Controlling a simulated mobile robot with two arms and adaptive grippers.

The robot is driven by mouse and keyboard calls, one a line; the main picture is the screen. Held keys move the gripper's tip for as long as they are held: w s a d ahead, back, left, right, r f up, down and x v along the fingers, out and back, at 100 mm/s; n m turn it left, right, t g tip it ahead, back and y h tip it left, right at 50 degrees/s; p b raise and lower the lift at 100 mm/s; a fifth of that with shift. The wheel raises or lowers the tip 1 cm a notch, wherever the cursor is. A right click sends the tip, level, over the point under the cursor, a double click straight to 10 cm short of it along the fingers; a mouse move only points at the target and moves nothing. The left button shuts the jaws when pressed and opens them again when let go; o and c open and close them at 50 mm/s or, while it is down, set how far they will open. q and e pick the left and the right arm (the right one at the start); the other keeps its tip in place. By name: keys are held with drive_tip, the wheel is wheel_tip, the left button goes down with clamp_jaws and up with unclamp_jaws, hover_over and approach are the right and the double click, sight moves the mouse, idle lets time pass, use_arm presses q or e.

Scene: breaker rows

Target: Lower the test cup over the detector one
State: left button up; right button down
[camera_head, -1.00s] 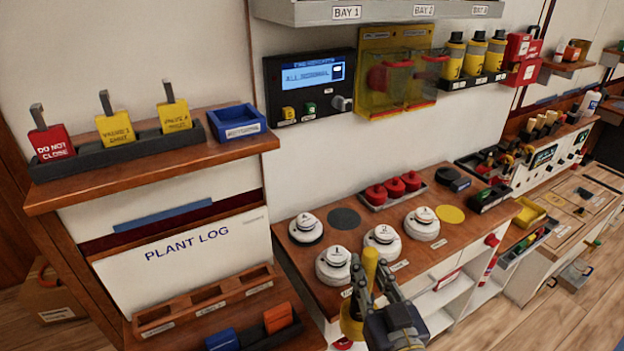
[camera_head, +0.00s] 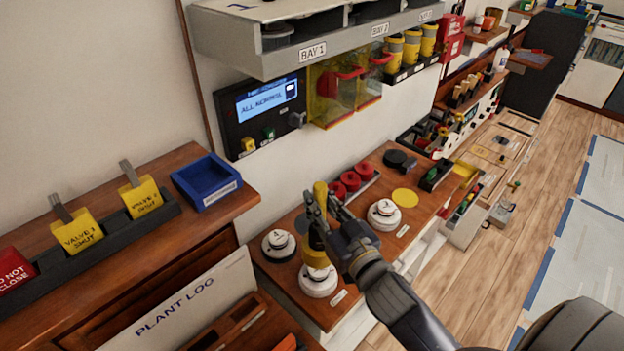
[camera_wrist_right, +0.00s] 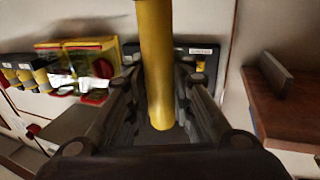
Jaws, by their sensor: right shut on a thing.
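My right gripper (camera_head: 323,212) is shut on the handle of the yellow test cup (camera_head: 314,244) above the detector table. The handle also shows upright between the fingers in the right wrist view (camera_wrist_right: 157,60). In the head view the cup overlaps the top of the front white detector (camera_head: 318,284); I cannot tell whether they touch. Other white detectors stand at the back left (camera_head: 279,245) and right (camera_head: 384,214). The one between them is hidden behind my gripper. The detector numbers are too small to read surely. My left gripper is not in view.
Red call points or caps (camera_head: 351,181) sit in a tray behind the cup. A yellow disc (camera_head: 404,197) lies on the wooden table. The grey BAY shelf (camera_head: 330,45) overhangs the back. A wooden shelf with tags and a blue tray (camera_head: 206,182) is at left.

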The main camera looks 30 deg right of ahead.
drive_tip(key=shift+w+r, duration=0.1)
drive_tip(key=shift+r, duration=0.2)
drive_tip(key=shift+s, duration=0.25)
drive_tip(key=shift+w, duration=0.1)
drive_tip(key=shift+f+b, duration=0.3)
drive_tip(key=shift+f, duration=0.3)
drive_tip(key=shift+f+b, duration=0.3)
drive_tip(key=shift+f, duration=0.05)
wheel_tip(320, 180, down, 2)
drive_tip(key=shift+f+b, duration=0.25)
drive_tip(key=shift+b, duration=0.7)
drive_tip(key=shift+f+b, duration=0.6)
drive_tip(key=shift+f, duration=0.2)
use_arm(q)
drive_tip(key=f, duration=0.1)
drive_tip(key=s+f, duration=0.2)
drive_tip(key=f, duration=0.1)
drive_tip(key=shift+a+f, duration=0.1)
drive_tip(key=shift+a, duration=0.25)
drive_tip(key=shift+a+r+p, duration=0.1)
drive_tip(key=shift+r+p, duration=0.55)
